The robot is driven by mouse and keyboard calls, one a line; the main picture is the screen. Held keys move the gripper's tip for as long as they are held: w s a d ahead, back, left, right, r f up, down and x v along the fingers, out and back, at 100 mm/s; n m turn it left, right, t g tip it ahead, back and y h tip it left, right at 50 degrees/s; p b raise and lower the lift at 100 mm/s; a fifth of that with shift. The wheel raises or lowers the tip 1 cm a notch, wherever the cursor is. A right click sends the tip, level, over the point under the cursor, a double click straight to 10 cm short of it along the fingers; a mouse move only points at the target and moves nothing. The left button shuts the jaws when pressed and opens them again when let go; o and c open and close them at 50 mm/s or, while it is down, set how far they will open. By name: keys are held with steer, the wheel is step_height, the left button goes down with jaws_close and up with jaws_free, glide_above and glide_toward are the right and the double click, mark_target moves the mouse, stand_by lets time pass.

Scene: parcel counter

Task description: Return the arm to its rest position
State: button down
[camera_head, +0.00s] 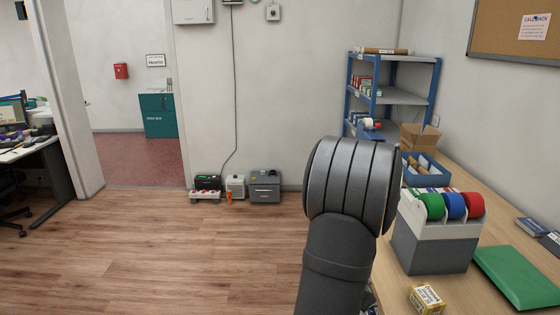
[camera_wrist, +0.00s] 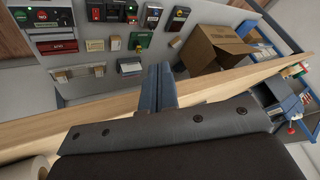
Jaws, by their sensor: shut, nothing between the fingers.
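My gripper (camera_wrist: 159,80) shows in the wrist view as two dark blue-grey fingers side by side. They are shut with nothing between them. In that view they overlap the light wooden counter edge (camera_wrist: 85,117) and point towards a pale surface with several small devices on it; I cannot tell whether they touch anything. In the head view my arm rises at the centre right, in front of the counter's left side. The gripper itself is hidden there.
The wooden counter (camera_head: 475,185) holds a tape dispenser (camera_head: 432,245), a green pad (camera_head: 515,276), a small yellow box (camera_head: 426,299) and a blue tray (camera_head: 436,180). A blue shelf unit (camera_head: 402,97) stands behind. The floor (camera_head: 150,250) on the left is clear.

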steer(key=d+f+m+g+h, duration=0.1)
steer(key=d+f, duration=0.4)
steer(key=f, duration=0.5)
steer(key=d+f+m+g+h, duration=0.1)
steer(key=d+f+m+g, duration=0.2)
steer(key=f, duration=0.7)
steer(key=d+f+m+g+h, duration=0.1)
steer(key=d+f+m+g, duration=0.1)
steer(key=d+f, duration=0.5)
steer(key=shift+d+f+h, duration=0.2)
steer(key=shift+f+h, duration=0.2)
steer(key=shift+f, duration=1.2)
steer(key=a+f+v, duration=0.1)
steer(key=v, duration=0.7)
steer(key=shift+w+a+f, duration=0.15)
steer(key=shift+a, duration=0.1)
stand_by(0.8)
